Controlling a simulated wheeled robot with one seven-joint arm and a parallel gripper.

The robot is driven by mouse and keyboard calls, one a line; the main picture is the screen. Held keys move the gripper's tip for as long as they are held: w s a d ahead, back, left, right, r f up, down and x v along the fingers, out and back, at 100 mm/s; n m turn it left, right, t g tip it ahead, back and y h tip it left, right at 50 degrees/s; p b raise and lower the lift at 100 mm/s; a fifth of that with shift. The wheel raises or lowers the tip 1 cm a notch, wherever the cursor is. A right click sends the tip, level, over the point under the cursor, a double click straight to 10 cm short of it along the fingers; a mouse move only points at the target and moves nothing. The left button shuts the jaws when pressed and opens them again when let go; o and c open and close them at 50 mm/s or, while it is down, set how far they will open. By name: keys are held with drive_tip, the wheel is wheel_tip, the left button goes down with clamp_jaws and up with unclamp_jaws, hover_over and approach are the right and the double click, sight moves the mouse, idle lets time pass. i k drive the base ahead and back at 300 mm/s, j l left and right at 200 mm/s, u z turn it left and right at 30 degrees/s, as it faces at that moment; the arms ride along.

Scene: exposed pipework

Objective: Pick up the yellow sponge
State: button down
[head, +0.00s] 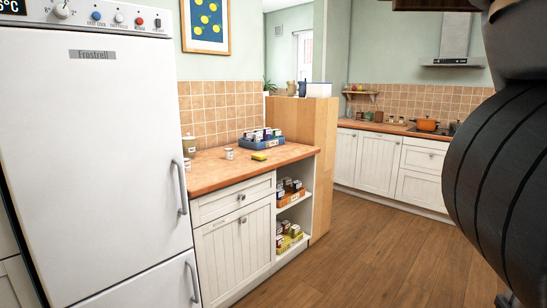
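The yellow sponge (259,156) lies on the tan countertop (220,170), near its front right part, in front of a blue crate (262,142). It looks small, with a darker green part on it. A dark arm part of mine fills the right edge of the head view. My gripper does not show in this view, so I cannot see its fingers or whether it holds anything.
Small white jars (229,153) and a canister (189,145) stand on the counter left of the sponge. A tall white fridge (95,160) stands at the left. A wooden partition (308,120) borders the counter's right end. The wooden floor (390,250) ahead is clear.

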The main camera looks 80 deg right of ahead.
sight(256, 156)
drive_tip(key=z, duration=1.9)
drive_tip(key=i, duration=0.3)
